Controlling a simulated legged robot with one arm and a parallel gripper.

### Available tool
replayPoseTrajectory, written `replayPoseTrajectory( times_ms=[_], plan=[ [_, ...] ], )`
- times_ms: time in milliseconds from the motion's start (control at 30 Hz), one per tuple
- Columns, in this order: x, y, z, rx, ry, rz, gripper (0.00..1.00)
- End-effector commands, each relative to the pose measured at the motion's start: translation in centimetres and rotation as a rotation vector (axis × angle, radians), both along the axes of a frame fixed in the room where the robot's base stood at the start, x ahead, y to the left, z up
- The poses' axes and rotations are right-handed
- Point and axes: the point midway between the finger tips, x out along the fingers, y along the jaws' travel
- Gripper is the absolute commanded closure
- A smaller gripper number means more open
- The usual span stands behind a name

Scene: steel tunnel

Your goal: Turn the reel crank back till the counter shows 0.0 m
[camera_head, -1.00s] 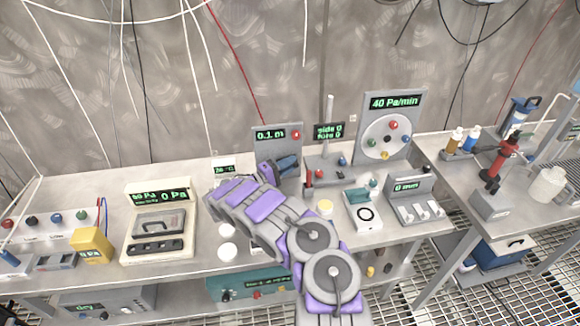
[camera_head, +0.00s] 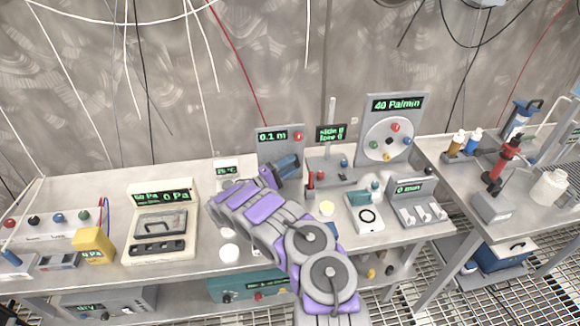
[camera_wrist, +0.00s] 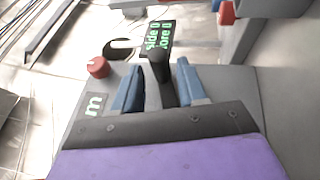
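The grey reel panel (camera_head: 266,150) stands at the back of the bench. Its counter (camera_head: 272,136) reads 0.1 m in green, with a red button (camera_head: 298,136) to its right. My gripper (camera_head: 294,160) is in front of the panel and hides the reel and crank in the head view. In the wrist view, the blue fingers of my gripper (camera_wrist: 160,75) stand apart on both sides of a dark crank handle (camera_wrist: 158,66). A narrow gap shows beside the handle, so the fingers look open around it. The counter's edge (camera_wrist: 94,105) shows only "m" there.
A display reading "side 0" (camera_head: 331,133) and a red-handled device (camera_head: 311,179) stand close right of the panel. A dial board (camera_head: 392,103) reads 40 Pa/min. A small 26 °C display (camera_head: 227,169) stands left. White discs (camera_head: 229,252) lie below my arm.

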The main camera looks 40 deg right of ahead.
Motion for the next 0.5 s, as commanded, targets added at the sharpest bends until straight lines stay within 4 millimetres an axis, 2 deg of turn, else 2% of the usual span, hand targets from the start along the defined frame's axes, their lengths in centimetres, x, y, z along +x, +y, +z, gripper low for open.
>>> replayPoseTrajectory(
  times_ms=[333, 500],
  plan=[
    [-0.1, -0.3, 0.2, 0.002, -0.001, -0.003, 0.52],
    [-0.1, -0.2, 2.3, -0.001, 0.000, -0.003, 0.52]
  ],
)
